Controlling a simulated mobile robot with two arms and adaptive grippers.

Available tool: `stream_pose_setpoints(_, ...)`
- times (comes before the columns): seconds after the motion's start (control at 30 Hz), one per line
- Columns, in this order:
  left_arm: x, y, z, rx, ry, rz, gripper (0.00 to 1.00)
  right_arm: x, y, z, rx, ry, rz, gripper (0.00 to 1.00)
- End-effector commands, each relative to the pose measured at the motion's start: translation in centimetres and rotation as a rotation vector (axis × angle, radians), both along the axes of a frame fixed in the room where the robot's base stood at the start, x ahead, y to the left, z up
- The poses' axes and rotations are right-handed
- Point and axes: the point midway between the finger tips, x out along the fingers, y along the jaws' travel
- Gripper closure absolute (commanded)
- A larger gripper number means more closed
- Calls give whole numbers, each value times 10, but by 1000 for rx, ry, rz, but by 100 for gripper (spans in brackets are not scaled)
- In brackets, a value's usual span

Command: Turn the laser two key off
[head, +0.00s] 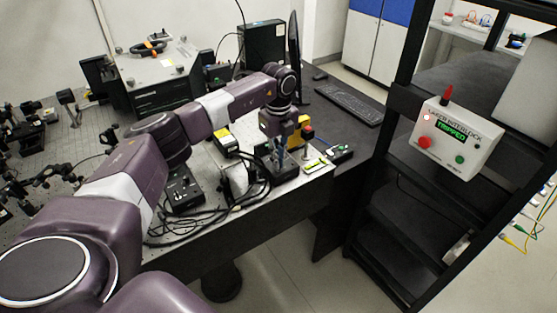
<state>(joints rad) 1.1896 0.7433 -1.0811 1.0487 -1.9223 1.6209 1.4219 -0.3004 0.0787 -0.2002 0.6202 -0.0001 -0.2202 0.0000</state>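My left arm reaches in from the left across the bench. Its gripper (283,158) points down at the bench's right end, among small control boxes. The fingers are small and partly lost against the dark boxes, so I cannot tell whether they are open or shut. I cannot make out a laser two key. Close by are a yellow-topped box (226,139), a red-button box (307,131) and a small dark box with a green light (341,153). A black control box (184,190) lies further left. My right gripper is not in view.
Black cables (215,205) loop near the bench's front edge. A black rack (388,225) stands right of the bench, carrying a white interlock box (460,140) with a green "TRIPPED" display. A keyboard (345,103) lies at the back. Optics crowd the left.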

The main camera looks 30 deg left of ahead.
Motion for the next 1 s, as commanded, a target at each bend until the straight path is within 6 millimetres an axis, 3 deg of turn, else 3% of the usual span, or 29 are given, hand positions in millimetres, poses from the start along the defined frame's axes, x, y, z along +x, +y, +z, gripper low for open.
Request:
stream_pose_setpoints(0.03, 2, 1, 3, 2, -7, 3, 100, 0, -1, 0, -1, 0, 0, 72)
stream_pose_setpoints(0.2, 2, 1, 2, 1, -6, 2, 79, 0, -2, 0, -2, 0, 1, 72)
stream_pose_setpoints(0.57, 1, 0, 5, 1, -4, 0, 78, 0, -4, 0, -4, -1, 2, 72)
stream_pose_setpoints(0.67, 2, 1, 18, 1, -6, -1, 78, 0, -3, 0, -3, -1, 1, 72)
stream_pose_setpoints(1.0, 2, 1, 89, 1, -7, 0, 78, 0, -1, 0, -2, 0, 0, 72)
